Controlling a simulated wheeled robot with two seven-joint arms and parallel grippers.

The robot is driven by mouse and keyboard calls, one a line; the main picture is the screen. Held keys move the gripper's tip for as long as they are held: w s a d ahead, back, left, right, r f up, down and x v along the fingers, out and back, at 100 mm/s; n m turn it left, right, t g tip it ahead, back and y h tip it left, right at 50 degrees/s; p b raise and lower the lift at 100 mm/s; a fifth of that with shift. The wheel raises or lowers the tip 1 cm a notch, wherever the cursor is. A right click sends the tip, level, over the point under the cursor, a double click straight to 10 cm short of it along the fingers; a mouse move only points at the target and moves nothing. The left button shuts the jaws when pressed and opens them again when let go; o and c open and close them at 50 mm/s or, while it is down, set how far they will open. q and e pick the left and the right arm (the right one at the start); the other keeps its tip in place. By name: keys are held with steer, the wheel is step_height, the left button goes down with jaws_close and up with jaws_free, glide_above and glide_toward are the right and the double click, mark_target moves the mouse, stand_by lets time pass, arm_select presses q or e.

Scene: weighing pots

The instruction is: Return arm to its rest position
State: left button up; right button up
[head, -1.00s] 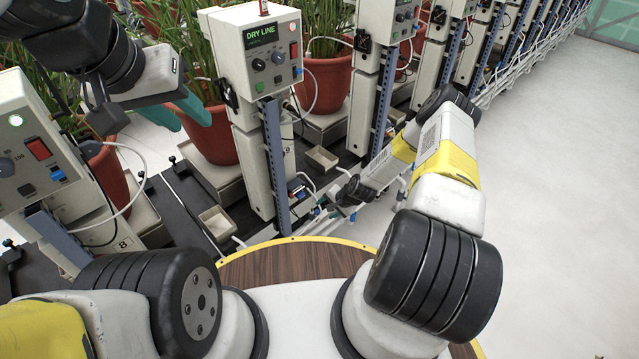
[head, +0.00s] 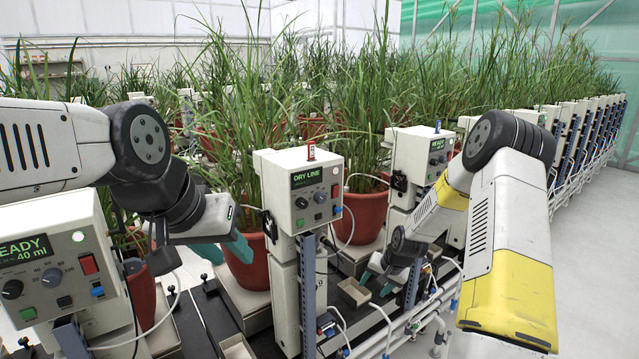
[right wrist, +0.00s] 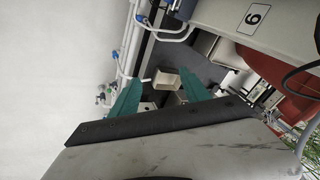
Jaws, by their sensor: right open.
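My right gripper (head: 378,281) is open and empty at the end of the right arm, which reaches forward and down from the right. It hangs near a small beige tray (head: 353,292). In the right wrist view its two teal fingers (right wrist: 160,96) are spread apart, with the small tray (right wrist: 165,78) showing between them. My left gripper (head: 222,254) points down and forward at the left, in front of a potted plant. Its two teal fingers look apart, with nothing seen between them.
A control box (head: 310,190) reading DRY LINE stands between the grippers. A READY 40 ml box (head: 55,265) is at the left and another READY box (head: 425,155) at the right. Red pots (head: 360,212) with tall plants line up behind. White pipes (head: 430,320) run along the front; pale floor (head: 600,270) is clear.

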steer(key=s+r+n, duration=0.1)
steer(key=s+r, duration=0.3)
steer(key=r, duration=0.4)
steer(key=s+r+n+h, duration=0.1)
steer(key=s+r, duration=0.2)
steer(key=r, duration=0.6)
steer(key=s+r+n, duration=0.1)
steer(key=s+r, duration=0.3)
steer(key=r, duration=0.4)
steer(key=s+a+r+n, duration=0.1)
steer(key=s+r, duration=0.4)
steer(key=s, duration=0.6)
steer(key=s+a+r+n+t, duration=0.1)
steer(key=s+r, duration=0.4)
steer(key=s, duration=0.5)
steer(key=shift+s+a+r+t+y, duration=0.15)
steer(key=shift+s+a+t+y, duration=0.15)
steer(key=shift+s+a, duration=0.05)
